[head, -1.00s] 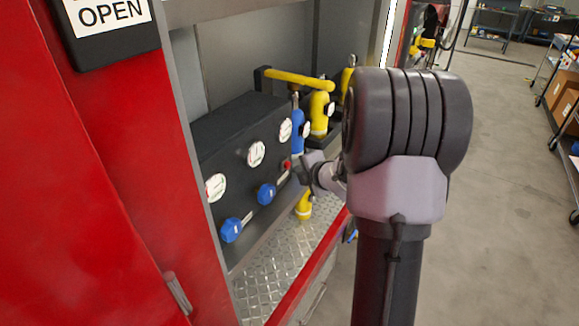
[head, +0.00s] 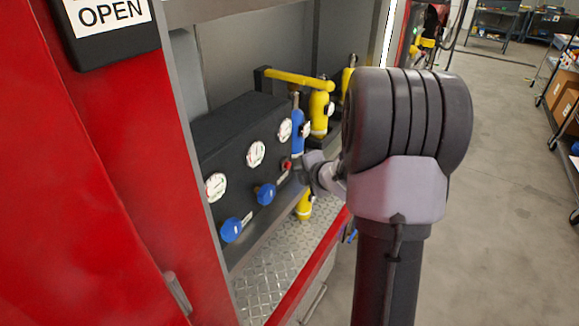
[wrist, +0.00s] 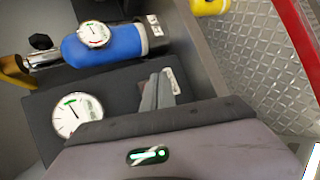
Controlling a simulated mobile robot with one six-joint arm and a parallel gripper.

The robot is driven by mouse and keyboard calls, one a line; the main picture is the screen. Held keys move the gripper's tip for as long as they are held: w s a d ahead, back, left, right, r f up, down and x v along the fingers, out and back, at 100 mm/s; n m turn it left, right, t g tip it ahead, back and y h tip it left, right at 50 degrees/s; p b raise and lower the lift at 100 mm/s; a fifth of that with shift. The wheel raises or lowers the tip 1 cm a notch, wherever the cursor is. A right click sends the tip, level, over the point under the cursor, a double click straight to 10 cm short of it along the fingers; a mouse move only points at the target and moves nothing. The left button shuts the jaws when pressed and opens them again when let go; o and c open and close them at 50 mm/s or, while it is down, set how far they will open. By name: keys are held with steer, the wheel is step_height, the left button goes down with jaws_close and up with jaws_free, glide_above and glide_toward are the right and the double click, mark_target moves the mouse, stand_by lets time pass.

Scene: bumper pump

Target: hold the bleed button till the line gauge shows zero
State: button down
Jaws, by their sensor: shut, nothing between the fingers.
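The red bleed button (head: 287,164) sits at the right end of the dark panel (head: 235,135) in the head view. My gripper (head: 298,169) is shut and empty, with its tips right beside the button; I cannot tell if they touch it. In the wrist view my gripper's fingers (wrist: 153,95) reach the panel and hide the button. Three white round gauges are on the panel: left (head: 215,187), middle (head: 256,154) and right (head: 285,131). One panel gauge (wrist: 77,116) shows in the wrist view, its needle toward the upper left. I cannot tell which is the line gauge.
Two blue knobs (head: 232,230) (head: 266,194) stick out below the gauges. A blue cylinder (wrist: 100,45) with its own gauge and yellow pipes (head: 300,79) stand behind the panel. A red door (head: 90,200) is at the left. Open floor (head: 500,200) lies at the right.

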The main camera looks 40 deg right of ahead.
steer(key=shift+w+a, duration=0.15)
steer(key=shift+w, duration=0.25)
steer(key=shift+w+a+b, duration=0.2)
steer(key=shift+w+b, duration=0.2)
steer(key=shift+w, duration=0.05)
stand_by(2.0)
steer(key=shift+s, duration=0.1)
steer(key=shift+s+d, duration=0.35)
steer(key=shift+s, duration=0.4)
steer(key=s, duration=0.1)
steer(key=s+d, duration=0.1)
steer(key=s, duration=0.1)
steer(key=s+d, duration=0.1)
steer(key=shift+s, duration=0.35)
